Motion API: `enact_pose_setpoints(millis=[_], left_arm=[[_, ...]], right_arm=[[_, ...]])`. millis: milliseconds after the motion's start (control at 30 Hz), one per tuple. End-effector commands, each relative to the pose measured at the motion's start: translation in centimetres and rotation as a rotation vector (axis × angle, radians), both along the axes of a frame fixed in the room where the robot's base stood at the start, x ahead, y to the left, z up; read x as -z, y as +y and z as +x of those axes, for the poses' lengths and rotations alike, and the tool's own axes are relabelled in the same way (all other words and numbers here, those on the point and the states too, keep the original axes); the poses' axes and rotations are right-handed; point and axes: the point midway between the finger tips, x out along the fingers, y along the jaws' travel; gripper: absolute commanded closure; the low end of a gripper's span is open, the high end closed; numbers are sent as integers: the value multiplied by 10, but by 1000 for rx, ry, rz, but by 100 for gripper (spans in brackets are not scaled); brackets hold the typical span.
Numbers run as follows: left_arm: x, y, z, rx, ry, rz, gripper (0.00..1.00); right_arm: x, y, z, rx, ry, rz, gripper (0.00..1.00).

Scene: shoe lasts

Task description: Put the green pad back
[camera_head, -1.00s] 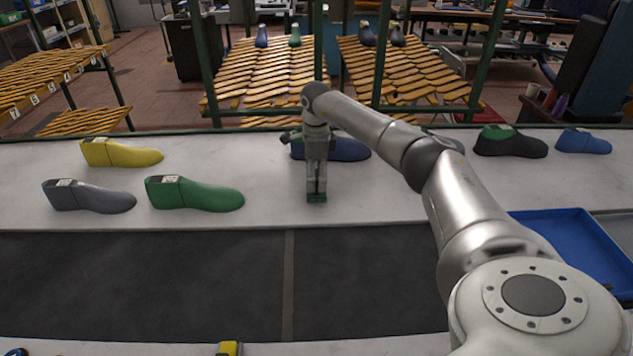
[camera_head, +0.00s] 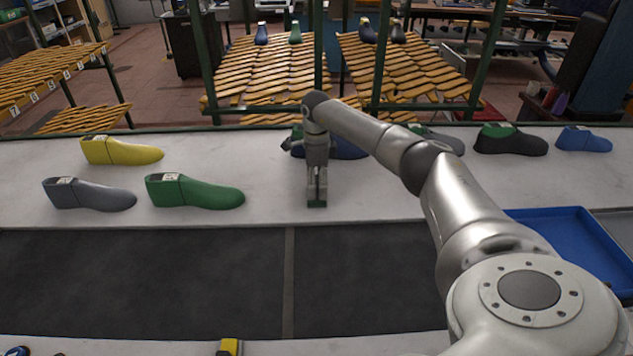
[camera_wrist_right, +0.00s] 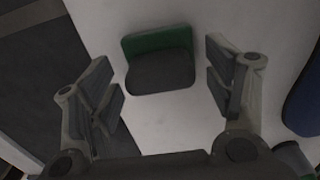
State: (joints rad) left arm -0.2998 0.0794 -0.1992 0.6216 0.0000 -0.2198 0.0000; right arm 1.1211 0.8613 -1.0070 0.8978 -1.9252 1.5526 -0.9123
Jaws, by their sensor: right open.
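The green pad (camera_wrist_right: 158,40) lies on the pale table in the right wrist view, with a green far edge and a dark near face. My right gripper (camera_wrist_right: 163,88) is open, its two fingers apart on either side of the pad's near part, and nothing is clamped. In the head view, the right gripper (camera_head: 316,188) points down over the front of the pale table. The pad (camera_head: 316,204) shows there only as a small dark green bit at the fingertips. My left gripper is not in view.
A green last (camera_head: 195,192), a grey last (camera_head: 90,195) and a yellow last (camera_head: 120,151) stand left. A dark blue last (camera_head: 345,148) is partly hidden behind my right arm. Dark green (camera_head: 512,141) and blue (camera_head: 583,141) lasts stand right, near a blue tray (camera_head: 570,240).

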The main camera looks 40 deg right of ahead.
Motion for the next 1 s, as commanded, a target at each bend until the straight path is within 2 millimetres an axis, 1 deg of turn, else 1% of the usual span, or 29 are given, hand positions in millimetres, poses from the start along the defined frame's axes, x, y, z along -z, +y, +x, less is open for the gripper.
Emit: enact_pose_setpoints(millis=[67, 167, 267, 500, 600, 700, 800, 1000], left_arm=[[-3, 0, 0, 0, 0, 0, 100], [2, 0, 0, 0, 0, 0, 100], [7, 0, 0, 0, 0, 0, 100], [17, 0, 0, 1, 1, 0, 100], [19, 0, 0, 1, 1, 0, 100], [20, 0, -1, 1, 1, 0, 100], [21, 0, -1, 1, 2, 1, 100], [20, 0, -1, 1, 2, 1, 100]], right_arm=[[-5, 0, 0, 0, -1, 0, 25], [-15, -1, 1, 1, -5, 0, 25], [-34, -1, 1, 0, -7, -2, 25], [-86, 0, 1, 0, -6, 0, 25], [-103, 0, 1, 0, -4, 0, 25], [-114, 0, 1, 0, -3, 0, 25], [-120, 0, 0, 0, -1, 0, 25], [-123, 0, 0, 0, 0, 0, 25]])
